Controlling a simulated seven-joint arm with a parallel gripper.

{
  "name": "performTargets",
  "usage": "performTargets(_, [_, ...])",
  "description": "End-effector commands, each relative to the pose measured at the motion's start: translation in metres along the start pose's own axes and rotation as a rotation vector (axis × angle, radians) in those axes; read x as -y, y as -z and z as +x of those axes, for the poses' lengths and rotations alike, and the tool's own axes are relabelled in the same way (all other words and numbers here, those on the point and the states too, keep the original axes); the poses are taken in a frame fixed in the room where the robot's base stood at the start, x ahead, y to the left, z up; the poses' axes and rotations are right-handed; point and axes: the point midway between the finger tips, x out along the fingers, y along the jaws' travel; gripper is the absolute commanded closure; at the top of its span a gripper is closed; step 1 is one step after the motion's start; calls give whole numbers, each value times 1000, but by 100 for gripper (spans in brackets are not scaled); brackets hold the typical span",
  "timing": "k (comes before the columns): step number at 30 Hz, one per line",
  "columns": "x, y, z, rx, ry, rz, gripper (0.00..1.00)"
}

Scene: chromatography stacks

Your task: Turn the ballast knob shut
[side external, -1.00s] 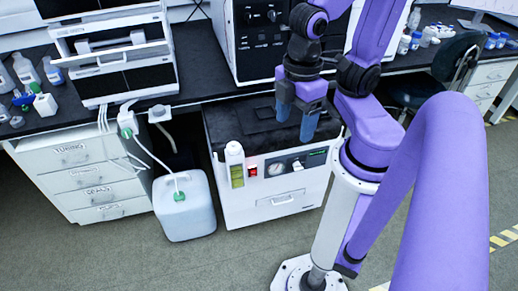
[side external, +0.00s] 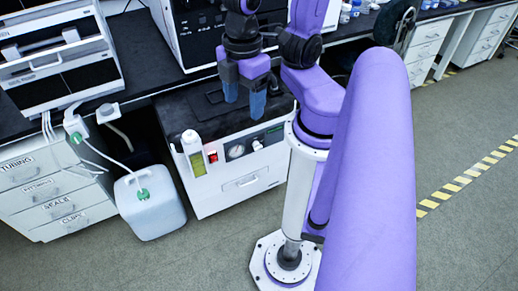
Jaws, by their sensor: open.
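The white pump cabinet (side external: 240,184) stands on the floor under the bench, with a black top. Its front panel has a round gauge (side external: 236,151), a lit red switch (side external: 213,157) and a small pale knob (side external: 257,145) right of the gauge. This looks like the ballast knob, but it is too small to read its label or setting. My gripper (side external: 244,105) points down over the cabinet's top, above and apart from the panel. Its two blue fingers are spread with nothing between them.
A bottle with yellow-green liquid (side external: 193,153) stands at the panel's left. A white jug with a green cap (side external: 150,205) and tubing sits on the floor to the left. The black bench (side external: 150,80) with instruments is behind. The floor in front of the cabinet is clear.

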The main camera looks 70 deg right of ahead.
Motion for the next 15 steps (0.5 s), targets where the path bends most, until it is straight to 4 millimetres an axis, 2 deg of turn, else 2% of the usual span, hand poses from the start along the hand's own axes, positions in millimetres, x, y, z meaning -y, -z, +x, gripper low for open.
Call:
performTargets(8, [-3, 3, 3, 0, -1, 16, 30])
performTargets(11, [-15, 11, 13, -5, -5, 69, 30])
performTargets(15, [-50, 28, 39, -24, -16, 209, 30])
